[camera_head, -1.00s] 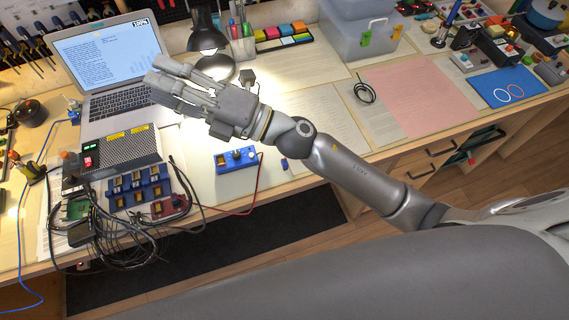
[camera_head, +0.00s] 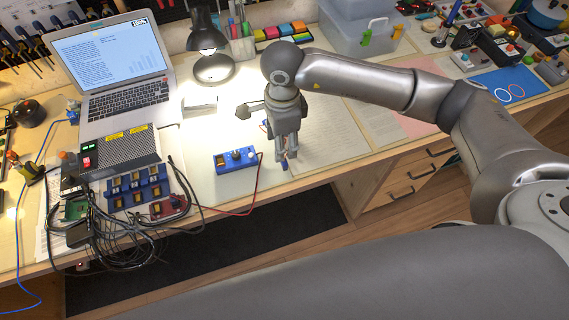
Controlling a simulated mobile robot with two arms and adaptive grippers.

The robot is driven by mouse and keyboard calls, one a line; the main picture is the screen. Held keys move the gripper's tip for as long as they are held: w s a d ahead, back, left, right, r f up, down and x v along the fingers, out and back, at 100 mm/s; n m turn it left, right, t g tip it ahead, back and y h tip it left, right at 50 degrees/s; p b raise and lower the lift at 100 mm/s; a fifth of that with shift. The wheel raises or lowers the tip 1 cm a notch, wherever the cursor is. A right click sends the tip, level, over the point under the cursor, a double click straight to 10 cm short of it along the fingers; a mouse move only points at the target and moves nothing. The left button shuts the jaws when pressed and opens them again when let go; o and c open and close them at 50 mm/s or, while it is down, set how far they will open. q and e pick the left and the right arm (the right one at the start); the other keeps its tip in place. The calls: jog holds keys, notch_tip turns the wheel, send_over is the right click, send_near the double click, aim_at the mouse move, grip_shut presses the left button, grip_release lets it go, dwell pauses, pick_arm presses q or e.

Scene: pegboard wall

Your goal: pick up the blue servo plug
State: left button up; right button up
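The small blue plug (camera_head: 285,165) is at the front edge of the workbench, right of the blue box with knobs. My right gripper (camera_head: 287,155) points down over it, with its fingertips right at the plug. The fingers hide part of the plug, and I cannot tell whether they are closed on it or only around it. My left gripper is not in view.
A lamp (camera_head: 212,68) and a laptop (camera_head: 115,80) stand behind. Cables and electronics crowd the left. A storage bin (camera_head: 360,35) stands at the back.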

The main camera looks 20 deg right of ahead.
jog(key=shift+d+f, duration=0.25)
jog(key=shift+f, duration=0.15)
send_over(285, 162)
jog(key=f, duration=0.3)
jog(key=f+p, duration=0.1)
jog(key=shift+s+a+f, duration=0.1)
jog(key=shift+a+f, duration=0.15)
jog(key=f+p, duration=0.1)
jog(key=f, duration=0.3)
jog(key=shift+d+f+p, duration=0.2)
jog(key=shift+f+p, duration=0.15)
jog(key=shift+f, duration=0.4)
jog(key=shift+c, duration=0.2)
jog(key=c, duration=0.8)
